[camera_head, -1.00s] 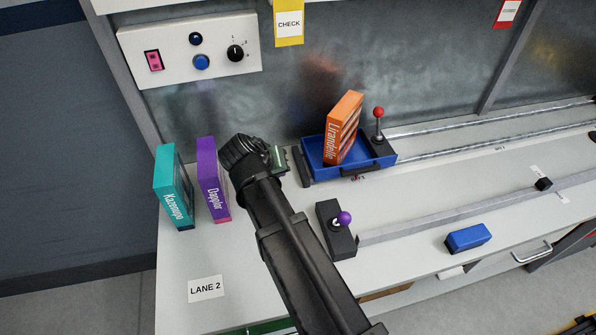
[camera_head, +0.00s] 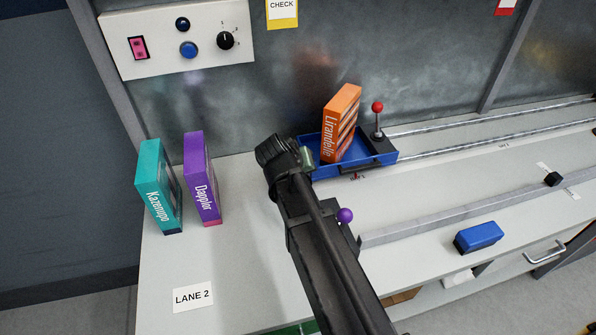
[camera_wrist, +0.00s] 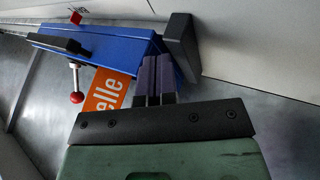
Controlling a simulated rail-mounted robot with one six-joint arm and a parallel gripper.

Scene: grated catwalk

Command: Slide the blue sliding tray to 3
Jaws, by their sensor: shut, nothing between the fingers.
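The blue sliding tray (camera_head: 378,164) sits at the left end of two metal rails, with an orange box (camera_head: 341,125) standing in it, labelled "Lirandelle". A red-knobbed handle (camera_head: 377,109) rises from the tray's right end. My gripper (camera_head: 309,158) is shut and empty at the tray's left end. In the wrist view the shut fingers (camera_wrist: 156,80) overlap the blue tray (camera_wrist: 115,48) near a dark end block (camera_wrist: 181,40); I cannot tell if they touch it. The red knob (camera_wrist: 76,97) also shows there. My gripper hides the tray's left end in the head view.
A teal box (camera_head: 158,185) and a purple box (camera_head: 202,180) stand at left. A blue block (camera_head: 478,237) is at front right. A control panel (camera_head: 180,40) is on the wall. The rails right of the tray look clear.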

